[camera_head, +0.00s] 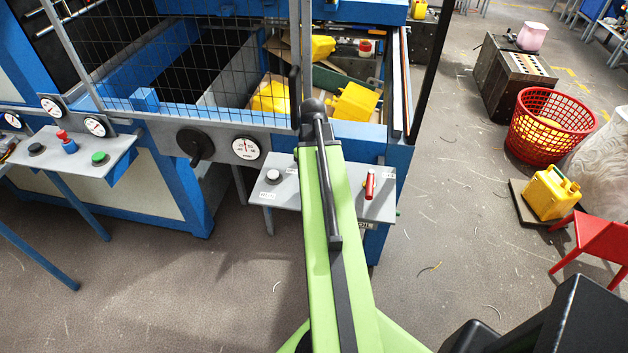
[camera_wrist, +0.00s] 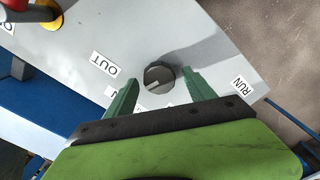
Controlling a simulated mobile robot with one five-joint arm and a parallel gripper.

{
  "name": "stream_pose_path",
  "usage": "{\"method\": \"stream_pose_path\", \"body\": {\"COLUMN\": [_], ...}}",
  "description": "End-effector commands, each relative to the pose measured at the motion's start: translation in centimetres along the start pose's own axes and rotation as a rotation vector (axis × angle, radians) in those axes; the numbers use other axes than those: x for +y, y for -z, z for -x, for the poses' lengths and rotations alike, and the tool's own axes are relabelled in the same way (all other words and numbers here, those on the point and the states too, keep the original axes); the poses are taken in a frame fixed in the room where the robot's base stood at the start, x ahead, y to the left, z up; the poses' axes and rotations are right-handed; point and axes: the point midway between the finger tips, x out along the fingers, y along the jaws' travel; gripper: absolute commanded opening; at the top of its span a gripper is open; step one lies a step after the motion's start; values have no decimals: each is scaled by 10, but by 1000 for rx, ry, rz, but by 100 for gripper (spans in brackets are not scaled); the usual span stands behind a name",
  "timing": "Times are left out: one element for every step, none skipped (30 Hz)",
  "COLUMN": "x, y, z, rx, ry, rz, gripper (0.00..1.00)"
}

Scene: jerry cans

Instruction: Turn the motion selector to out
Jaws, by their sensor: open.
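The motion selector (camera_wrist: 159,77) is a round dark knob on a grey panel (camera_wrist: 210,45) in the wrist view. A pale mark on it points to the lower left, towards a partly hidden label. The OUT label (camera_wrist: 104,65) lies to its upper left. My gripper (camera_wrist: 160,76) is open, its two green fingers on either side of the knob, with a gap visible at the right finger. Contact at the left finger cannot be told. In the head view my green arm covers the middle of the same panel (camera_head: 290,195), and the knob and gripper are hidden.
A red lever (camera_head: 370,185) stands on the panel's right part, and a pale button (camera_head: 273,176) on its left. A RUN label (camera_wrist: 242,87) lies right of the knob in the wrist view. A mesh guard (camera_head: 190,60) rises behind.

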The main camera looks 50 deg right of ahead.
Motion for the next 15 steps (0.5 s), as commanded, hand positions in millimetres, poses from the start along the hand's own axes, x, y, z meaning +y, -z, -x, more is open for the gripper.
{"method": "stream_pose_path", "body": {"x": [0, 0, 0, 0, 0, 0, 0, 0, 0, 0, 0, 0, 0, 0, 0], "y": [0, 0, 0, 0, 0, 0, 0, 0, 0, 0, 0, 0, 0, 0, 0], "z": [0, 1, 1, 2, 2, 2, 2, 2, 2, 2, 2, 1, 1, 1, 1], "rx": [0, 0, 0, 0, 0, 0, 0, 0, 0, 0, 0, 0, 0, 0, 0], "ry": [0, 0, 0, 0, 0, 0, 0, 0, 0, 0, 0, 0, 0, 0, 0], "rz": [0, 0, 0, 0, 0, 0, 1, 1, 1, 1, 1, 1, 1, 1, 1], "gripper": [63, 63, 63, 63, 63, 58, 54, 50, 45, 41, 37, 32, 28, 24, 19]}}
